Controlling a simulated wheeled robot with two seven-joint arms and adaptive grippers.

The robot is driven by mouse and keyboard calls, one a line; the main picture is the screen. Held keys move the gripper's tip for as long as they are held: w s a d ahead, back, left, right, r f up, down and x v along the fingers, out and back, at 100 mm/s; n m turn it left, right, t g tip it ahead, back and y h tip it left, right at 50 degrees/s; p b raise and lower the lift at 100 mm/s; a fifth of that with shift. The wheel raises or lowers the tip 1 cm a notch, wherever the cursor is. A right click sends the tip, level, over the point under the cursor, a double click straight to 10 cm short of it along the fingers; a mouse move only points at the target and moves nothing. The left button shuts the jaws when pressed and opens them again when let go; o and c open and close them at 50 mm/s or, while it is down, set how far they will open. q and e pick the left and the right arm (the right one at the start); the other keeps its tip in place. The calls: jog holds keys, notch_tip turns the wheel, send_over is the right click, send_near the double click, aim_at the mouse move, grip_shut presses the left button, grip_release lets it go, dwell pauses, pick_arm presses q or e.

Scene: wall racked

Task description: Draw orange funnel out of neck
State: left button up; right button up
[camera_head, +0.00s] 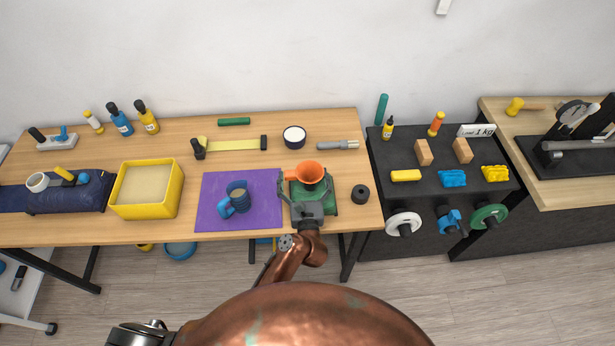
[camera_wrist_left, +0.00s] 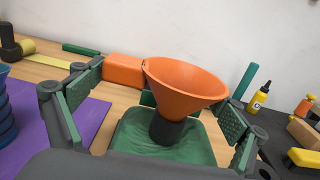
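The orange funnel (camera_head: 309,171) has a wide cone and a flat tab on its left side. In the left wrist view the funnel (camera_wrist_left: 185,88) stands upright, its lower end in a dark neck (camera_wrist_left: 172,131). The neck rises from a green base (camera_wrist_left: 135,137), which also shows in the head view (camera_head: 330,196). My left gripper (camera_head: 308,188) is open, with its fingers apart on either side of the funnel. In the left wrist view the tab is close to the left finger; I cannot tell whether they touch. My right gripper is not in view.
A dark ring (camera_head: 360,194) sits to the right. Behind are a white-topped tub (camera_head: 294,136) and a grey tool (camera_head: 336,145). A yellow bin (camera_head: 146,209) stands farther left.

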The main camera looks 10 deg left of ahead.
pick_arm(q)
jog(key=c, duration=0.8)
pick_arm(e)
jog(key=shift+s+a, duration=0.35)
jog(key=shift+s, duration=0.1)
pick_arm(q)
jog(key=shift+r, duration=0.15)
notch_tip(320, 180, up, 10)
jog(key=shift+f+p, duration=0.15)
jog(key=shift+p, duration=0.65)
jog(key=shift+c, duration=0.6)
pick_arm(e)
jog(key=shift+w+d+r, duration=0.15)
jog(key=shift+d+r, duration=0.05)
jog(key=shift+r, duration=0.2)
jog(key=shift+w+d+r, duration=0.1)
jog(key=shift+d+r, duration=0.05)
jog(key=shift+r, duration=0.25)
pick_arm(q)
jog(key=shift+p, duration=0.3)
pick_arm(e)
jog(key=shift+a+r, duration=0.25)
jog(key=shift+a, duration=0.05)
